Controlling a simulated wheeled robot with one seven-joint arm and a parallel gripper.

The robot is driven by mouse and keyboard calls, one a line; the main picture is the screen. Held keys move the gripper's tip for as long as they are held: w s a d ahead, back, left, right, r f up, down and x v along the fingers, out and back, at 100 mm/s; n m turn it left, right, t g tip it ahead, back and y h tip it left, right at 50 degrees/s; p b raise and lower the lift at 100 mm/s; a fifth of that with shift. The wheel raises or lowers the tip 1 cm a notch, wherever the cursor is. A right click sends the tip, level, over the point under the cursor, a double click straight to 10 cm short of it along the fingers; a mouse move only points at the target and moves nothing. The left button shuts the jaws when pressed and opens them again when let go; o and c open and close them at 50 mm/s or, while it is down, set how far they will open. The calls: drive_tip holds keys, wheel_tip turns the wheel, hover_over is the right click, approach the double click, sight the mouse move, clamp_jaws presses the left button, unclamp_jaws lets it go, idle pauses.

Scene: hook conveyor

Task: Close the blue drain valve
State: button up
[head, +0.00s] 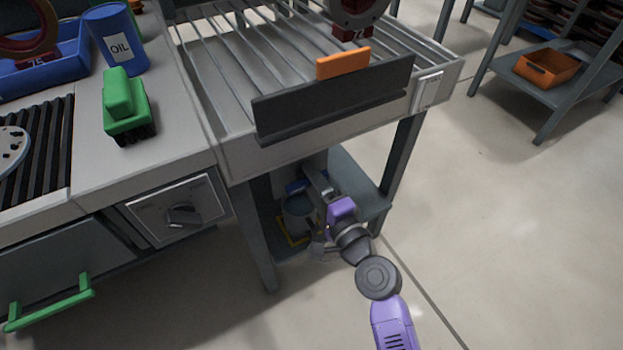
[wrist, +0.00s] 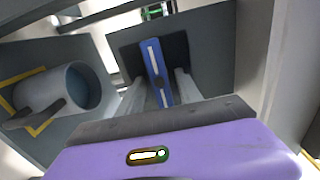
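The blue drain valve handle (head: 296,187) is under the roller conveyor, partly hidden by my gripper (head: 318,184) in the head view. In the wrist view the handle (wrist: 158,72) is a blue bar with a white stripe, standing nearly upright in the picture in front of a dark grey panel. My gripper (wrist: 160,88) has its two grey fingers apart, one on each side of the lower part of the bar. Gaps show between bar and fingers, and I see no contact. The valve body behind the handle is hidden.
A grey bucket (head: 298,216) stands below the valve inside a yellow floor outline (wrist: 40,128); it is left of my gripper in the wrist view. The conveyor frame (head: 235,157) is overhead, with table legs (head: 400,160) and a lower shelf (head: 368,195) close around my arm.

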drive_tip(key=shift+s, duration=0.1)
drive_tip(key=v, duration=0.7)
drive_tip(key=shift+s+d, duration=0.25)
idle(0.4)
drive_tip(key=s+d+r+n+t+h, duration=0.1)
drive_tip(key=s+d+n+t+h, duration=0.2)
drive_tip(key=s+d+n+h, duration=0.7)
drive_tip(key=s+d+r+n+g, duration=0.15)
drive_tip(key=s+d, duration=0.35)
drive_tip(key=s, duration=0.7)
drive_tip(key=s+d+r+g, duration=0.15)
drive_tip(key=s+d, duration=0.35)
drive_tip(key=s, duration=0.8)
wheel_tip(320, 180, up, 28)
drive_tip(key=p, duration=2.8)
drive_tip(key=shift+w+p, duration=0.25)
drive_tip(key=shift+p, duration=0.1)
